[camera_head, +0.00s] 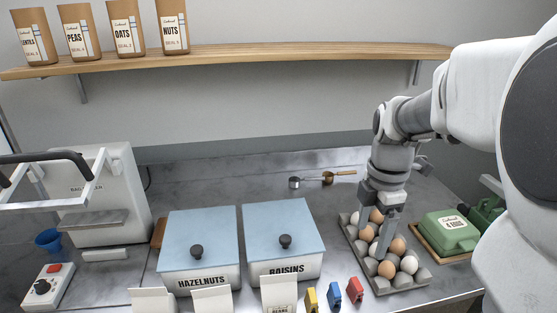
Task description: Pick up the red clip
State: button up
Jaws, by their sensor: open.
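The red clip (355,290) stands on the counter near its front edge, at the right end of a row with a blue clip (334,296) and a yellow clip (311,299). My gripper (378,232) points down over the egg tray (424,279), behind and to the right of the red clip. The gripper is open, and its fingers are among or just above the eggs. I cannot tell whether they touch any egg. Nothing is clearly held.
Blue-lidded bins of hazelnuts (200,250) and raisins (284,245) stand left of the tray. White paper bags (279,294) stand in front. Measuring scoops (310,182) lie behind.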

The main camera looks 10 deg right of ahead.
jog(key=b, duration=0.1)
send_over(357, 283)
jog(key=f, duration=1.2)
jog(key=shift+s+f, duration=0.1)
jog(key=shift+s, duration=0.3)
jog(key=shift+w+f+b, duration=0.15)
jog(key=shift+f+b, duration=0.05)
jog(key=shift+f, duration=1.2)
jog(key=shift+w+f+b, duration=0.15)
jog(key=shift+f, duration=1.2)
grip_shut()
jog(key=shift+r, duration=0.15)
